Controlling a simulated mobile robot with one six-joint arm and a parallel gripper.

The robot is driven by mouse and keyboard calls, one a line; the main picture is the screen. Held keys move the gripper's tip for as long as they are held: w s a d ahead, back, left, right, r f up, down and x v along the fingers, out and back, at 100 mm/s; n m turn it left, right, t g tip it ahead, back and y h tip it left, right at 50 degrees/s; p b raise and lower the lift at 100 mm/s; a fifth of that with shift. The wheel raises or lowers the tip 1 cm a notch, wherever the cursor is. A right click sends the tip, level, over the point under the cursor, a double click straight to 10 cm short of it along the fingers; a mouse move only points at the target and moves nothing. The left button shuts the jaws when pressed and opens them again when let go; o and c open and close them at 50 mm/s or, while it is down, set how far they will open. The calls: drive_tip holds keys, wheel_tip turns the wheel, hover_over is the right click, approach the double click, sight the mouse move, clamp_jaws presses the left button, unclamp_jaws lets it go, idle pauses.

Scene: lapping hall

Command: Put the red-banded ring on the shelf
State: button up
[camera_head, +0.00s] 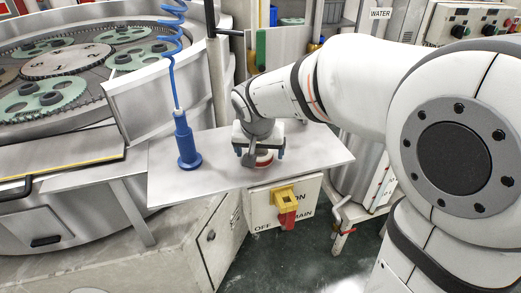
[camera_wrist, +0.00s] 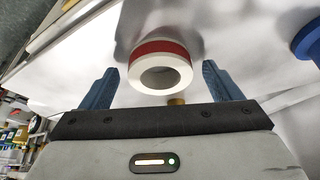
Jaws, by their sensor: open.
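The red-banded ring (camera_wrist: 160,47) is white with a red band around its side and an open bore. In the head view the ring (camera_head: 264,161) is on the flat grey metal shelf (camera_head: 215,172), partly hidden by my gripper (camera_head: 262,153). In the wrist view my gripper (camera_wrist: 160,72) is open, with one blue finger on each side of the ring. Gaps show between the ring and both fingers. Whether the ring rests fully on the metal surface is hard to tell.
A blue air tool (camera_head: 187,145) with a coiled hose stands on the shelf left of my gripper. The lapping machine (camera_head: 70,65) with green carriers is at the left. A yellow-red switch (camera_head: 286,205) sits below the shelf's front edge. The shelf's right end is clear.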

drive_tip(key=shift+r, duration=0.4)
drive_tip(key=v, duration=1.1)
drive_tip(key=s+d+f+n+g, duration=0.1)
drive_tip(key=s+d+f, duration=1)
drive_tip(key=s+d, duration=0.3)
drive_tip(key=shift+s, duration=0.45)
drive_tip(key=shift+d+f, duration=0.1)
drive_tip(key=shift+d, duration=0.05)
drive_tip(key=shift+c, duration=0.3)
